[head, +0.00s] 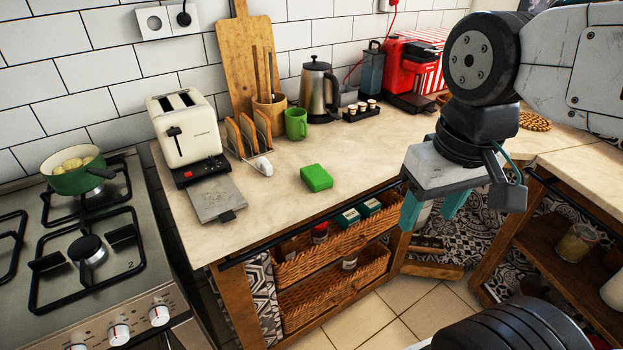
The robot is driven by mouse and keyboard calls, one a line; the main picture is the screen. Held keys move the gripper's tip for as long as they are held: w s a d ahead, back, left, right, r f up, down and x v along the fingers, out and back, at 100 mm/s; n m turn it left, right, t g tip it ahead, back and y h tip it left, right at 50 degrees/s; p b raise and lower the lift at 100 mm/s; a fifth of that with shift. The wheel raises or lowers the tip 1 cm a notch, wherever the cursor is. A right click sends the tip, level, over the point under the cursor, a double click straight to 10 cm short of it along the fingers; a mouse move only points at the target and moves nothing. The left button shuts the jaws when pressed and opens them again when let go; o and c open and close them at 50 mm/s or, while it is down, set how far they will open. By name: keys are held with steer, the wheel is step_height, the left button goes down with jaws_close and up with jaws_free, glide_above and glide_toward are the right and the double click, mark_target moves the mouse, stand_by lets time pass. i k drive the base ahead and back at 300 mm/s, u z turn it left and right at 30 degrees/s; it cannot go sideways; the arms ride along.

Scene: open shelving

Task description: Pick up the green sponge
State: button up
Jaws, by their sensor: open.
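The green sponge (316,178) is a small bright green block lying flat on the beige counter (270,215), near its front edge. My gripper (428,212) has teal fingers that point down. It is to the right of the sponge and nearer to me, in front of the counter's front edge. The gripper is open and nothing shows between its fingers. The sponge is fully in view and nothing covers it.
Behind the sponge stand a green mug (296,123), a toast rack (248,135) and a kettle (319,90). A white toaster (186,128) and a grey board (216,199) are to the left. A rail (310,222) runs along the counter's front above wicker baskets (335,288).

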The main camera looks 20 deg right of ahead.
mark_target(314, 175)
steer(key=k, duration=0.6)
steer(key=z, duration=0.8)
steer(key=i, duration=1.35)
steer(key=u, duration=0.75)
